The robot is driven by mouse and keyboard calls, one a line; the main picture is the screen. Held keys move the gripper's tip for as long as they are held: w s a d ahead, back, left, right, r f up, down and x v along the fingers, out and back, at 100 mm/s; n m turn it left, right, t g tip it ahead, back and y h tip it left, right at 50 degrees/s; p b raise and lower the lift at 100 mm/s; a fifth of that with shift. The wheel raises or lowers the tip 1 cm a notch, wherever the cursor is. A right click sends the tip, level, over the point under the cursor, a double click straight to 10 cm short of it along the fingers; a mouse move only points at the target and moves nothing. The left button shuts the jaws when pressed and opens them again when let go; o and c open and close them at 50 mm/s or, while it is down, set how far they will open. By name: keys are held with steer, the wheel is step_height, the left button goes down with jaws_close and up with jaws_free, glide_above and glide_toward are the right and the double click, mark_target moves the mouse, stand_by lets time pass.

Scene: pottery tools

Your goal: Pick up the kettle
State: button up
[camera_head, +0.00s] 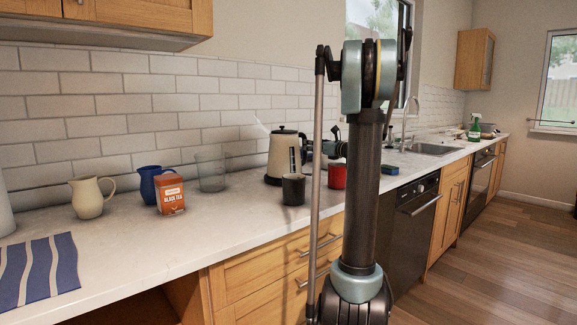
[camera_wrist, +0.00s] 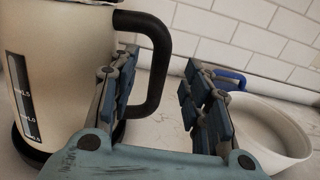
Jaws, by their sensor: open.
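The kettle (camera_head: 281,155) is cream with a black lid and base, standing upright on the counter near the tiled wall. In the wrist view the kettle (camera_wrist: 62,75) fills the left side, with a dark level window on its body and its black handle (camera_wrist: 161,60) facing my gripper. My gripper (camera_wrist: 162,75) is open, and the handle appears between its two fingers in the picture. I cannot tell whether either finger touches it. In the head view my gripper (camera_head: 328,150) is just right of the kettle, and the handle is mostly hidden.
A black mug (camera_head: 293,189) and a red mug (camera_head: 337,177) stand in front. A glass pitcher (camera_head: 211,172), tea box (camera_head: 170,194), blue pitcher (camera_head: 148,183) and cream jug (camera_head: 88,198) stand left. A white bowl (camera_wrist: 272,132) is right of my gripper in the wrist view.

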steer(key=shift+f+x, duration=0.2)
steer(key=shift+x, duration=1.3)
steer(key=shift+f+x, duration=0.15)
steer(key=shift+x, duration=1.4)
steer(key=shift+c, duration=0.3)
